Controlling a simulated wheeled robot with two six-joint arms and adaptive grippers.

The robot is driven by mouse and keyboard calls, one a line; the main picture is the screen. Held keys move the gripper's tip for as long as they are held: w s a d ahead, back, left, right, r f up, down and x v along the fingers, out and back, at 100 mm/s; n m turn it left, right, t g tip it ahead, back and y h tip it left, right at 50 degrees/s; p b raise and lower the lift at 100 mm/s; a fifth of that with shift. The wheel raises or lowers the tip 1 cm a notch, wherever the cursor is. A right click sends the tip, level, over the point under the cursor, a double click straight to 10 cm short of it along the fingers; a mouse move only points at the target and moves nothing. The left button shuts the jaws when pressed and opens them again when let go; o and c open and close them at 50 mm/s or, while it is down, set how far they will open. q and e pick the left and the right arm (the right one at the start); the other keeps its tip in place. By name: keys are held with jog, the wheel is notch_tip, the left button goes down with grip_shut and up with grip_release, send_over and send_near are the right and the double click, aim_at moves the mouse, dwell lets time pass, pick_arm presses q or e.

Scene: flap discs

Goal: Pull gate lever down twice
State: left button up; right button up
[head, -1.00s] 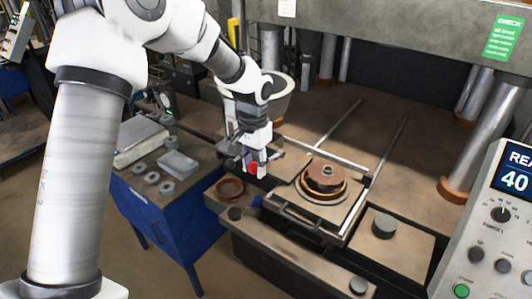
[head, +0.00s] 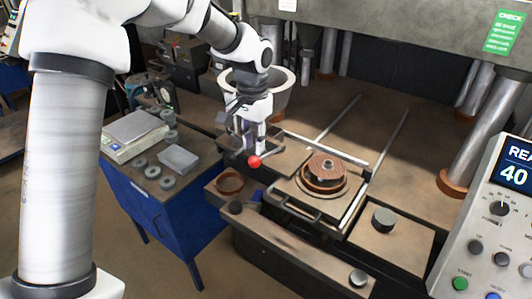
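The gate lever shows as a red ball knob (head: 254,162) below the grey hopper (head: 286,92), at the left of the press bed. The rest of the lever is mostly hidden by my gripper. My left gripper (head: 254,146) points down just above and behind the red knob. Its fingers look apart, with nothing seen held between them. Whether a finger touches the lever I cannot tell. My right gripper is not in view.
A round mould with a brown disc (head: 326,169) sits on a handled plate right of the lever. A brown ring (head: 229,183) lies in front of the knob. A blue cart (head: 170,215) with grey rings and a scale stands at left. The control panel (head: 505,220) is at right.

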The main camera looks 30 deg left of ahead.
aim_at(255, 157)
pick_arm(q)
notch_tip(255, 157, down, 13)
jog(key=b, duration=0.5)
jog(key=shift+b, duration=0.4)
dwell(0.9)
dwell(0.5)
notch_tip(255, 157, up, 6)
jog(key=p, duration=0.5)
jog(key=shift+f, duration=0.1)
jog(key=shift+w+r, duration=0.1)
jog(key=shift+r, duration=0.15)
jog(key=shift+r+p, duration=0.5)
jog(key=shift+r, duration=0.35)
jog(key=shift+w+r, duration=0.1)
jog(key=shift+r, duration=0.3)
jog(key=shift+s+r, duration=0.15)
jog(key=shift+r, duration=0.95)
jog(key=shift+s+r, duration=0.1)
jog(key=shift+r, duration=0.95)
